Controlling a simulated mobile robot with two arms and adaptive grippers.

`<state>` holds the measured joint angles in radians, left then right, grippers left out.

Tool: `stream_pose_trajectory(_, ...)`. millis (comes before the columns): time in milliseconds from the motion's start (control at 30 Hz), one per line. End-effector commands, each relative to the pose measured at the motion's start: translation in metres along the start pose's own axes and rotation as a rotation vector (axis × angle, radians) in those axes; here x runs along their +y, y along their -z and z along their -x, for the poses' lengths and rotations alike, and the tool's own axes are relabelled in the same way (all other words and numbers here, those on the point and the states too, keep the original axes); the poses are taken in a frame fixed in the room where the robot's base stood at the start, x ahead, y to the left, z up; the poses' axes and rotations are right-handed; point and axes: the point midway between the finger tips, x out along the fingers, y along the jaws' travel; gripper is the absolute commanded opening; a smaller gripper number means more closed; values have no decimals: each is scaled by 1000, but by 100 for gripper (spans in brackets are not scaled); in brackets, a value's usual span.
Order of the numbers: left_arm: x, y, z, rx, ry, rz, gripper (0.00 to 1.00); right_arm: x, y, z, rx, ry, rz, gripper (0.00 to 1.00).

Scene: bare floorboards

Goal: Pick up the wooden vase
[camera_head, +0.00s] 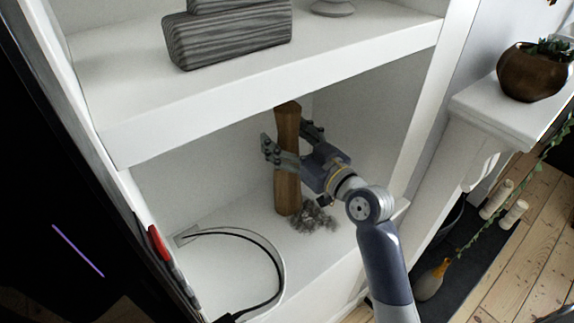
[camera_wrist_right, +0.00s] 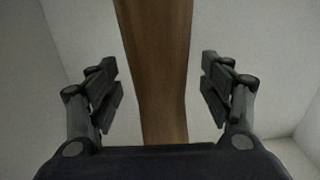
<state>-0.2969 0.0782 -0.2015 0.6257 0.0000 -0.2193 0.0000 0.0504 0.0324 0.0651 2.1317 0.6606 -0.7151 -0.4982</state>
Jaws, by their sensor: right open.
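The wooden vase (camera_head: 287,190) is a tall, narrow brown piece standing upright on the lower white shelf in the head view. Its top reaches close to the underside of the shelf above. My right gripper (camera_head: 290,145) is open around the upper part of the vase. In the right wrist view the vase (camera_wrist_right: 160,75) runs vertically between the two fingers of the gripper (camera_wrist_right: 160,88), with a visible gap on each side. My left gripper is not in view.
The upper shelf (camera_head: 270,72) hangs above the vase and carries a grey striped object (camera_head: 230,36). A dark fuzzy clump (camera_head: 314,216) lies beside the vase's base. A curved dark-and-white item (camera_head: 270,250) lies at the shelf's front left. A brown pot (camera_head: 533,72) stands on a ledge at right.

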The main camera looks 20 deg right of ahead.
Motion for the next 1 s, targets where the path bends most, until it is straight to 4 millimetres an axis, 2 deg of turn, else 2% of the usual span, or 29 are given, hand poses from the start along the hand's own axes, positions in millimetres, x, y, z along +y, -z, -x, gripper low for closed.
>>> stream_pose_trajectory(200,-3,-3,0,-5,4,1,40,0,0,0,0,0,1,73)
stream_pose_trajectory(500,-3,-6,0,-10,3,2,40,0,0,0,0,0,1,5)
stream_pose_trajectory(533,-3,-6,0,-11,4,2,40,0,0,0,0,0,1,0)
stream_pose_trajectory(1000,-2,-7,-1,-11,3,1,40,0,8,0,6,1,3,0)
